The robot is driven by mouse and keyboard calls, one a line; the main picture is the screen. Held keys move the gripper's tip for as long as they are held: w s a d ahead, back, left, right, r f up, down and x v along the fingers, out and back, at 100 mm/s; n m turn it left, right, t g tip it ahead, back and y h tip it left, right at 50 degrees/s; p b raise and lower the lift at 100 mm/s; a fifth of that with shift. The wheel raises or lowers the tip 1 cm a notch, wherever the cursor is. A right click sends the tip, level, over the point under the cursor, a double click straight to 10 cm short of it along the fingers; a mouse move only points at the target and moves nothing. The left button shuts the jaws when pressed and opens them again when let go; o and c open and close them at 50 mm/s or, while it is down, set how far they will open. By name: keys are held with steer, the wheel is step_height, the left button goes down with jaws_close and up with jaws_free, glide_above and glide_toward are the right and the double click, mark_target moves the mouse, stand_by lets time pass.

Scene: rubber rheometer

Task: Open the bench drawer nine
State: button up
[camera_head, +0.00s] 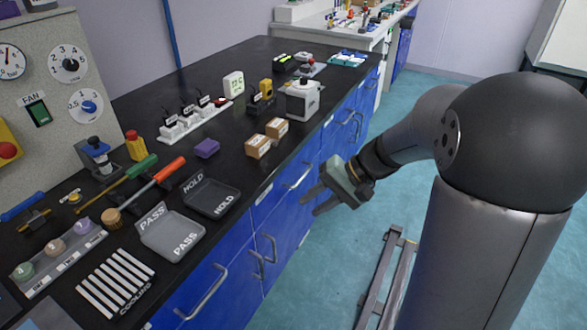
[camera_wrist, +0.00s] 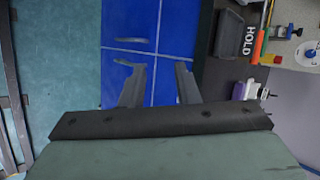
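The bench has blue drawer and door fronts with grey bar handles along its front; no number is legible, so I cannot tell which is drawer nine. One drawer handle (camera_head: 299,177) is just left of my gripper (camera_head: 310,201) in the head view, and all visible fronts look closed. My gripper is open and empty, its two fingers pointing at the bench front. In the wrist view, my gripper (camera_wrist: 159,66) has its fingers spread before a blue front (camera_wrist: 160,25). A handle (camera_wrist: 133,41) shows beyond the left finger, apart from it.
The black bench top (camera_head: 235,135) holds a HOLD tray (camera_head: 212,197), a PASS tray (camera_head: 172,234), brown boxes (camera_head: 259,146) and a white device (camera_head: 302,100). A grey metal frame (camera_head: 385,275) stands on the teal floor. The floor before the bench is otherwise mostly clear.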

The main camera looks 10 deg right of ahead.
steer(key=w+d+f+m+t+y+b, duration=0.25)
steer(key=w+d+f+t+b, duration=0.2)
steer(key=w+d+f, duration=0.4)
steer(key=m+t+b, duration=0.1)
steer(key=t+b, duration=0.3)
glide_toward(304, 174)
steer(key=shift+y, duration=0.45)
steer(key=b+x, duration=0.1)
steer(key=x, duration=0.5)
steer(key=f+b+x, duration=0.1)
steer(key=x, duration=0.3)
steer(key=shift+w+d+f+b, duration=0.1)
steer(key=shift+b, duration=0.25)
jaws_close()
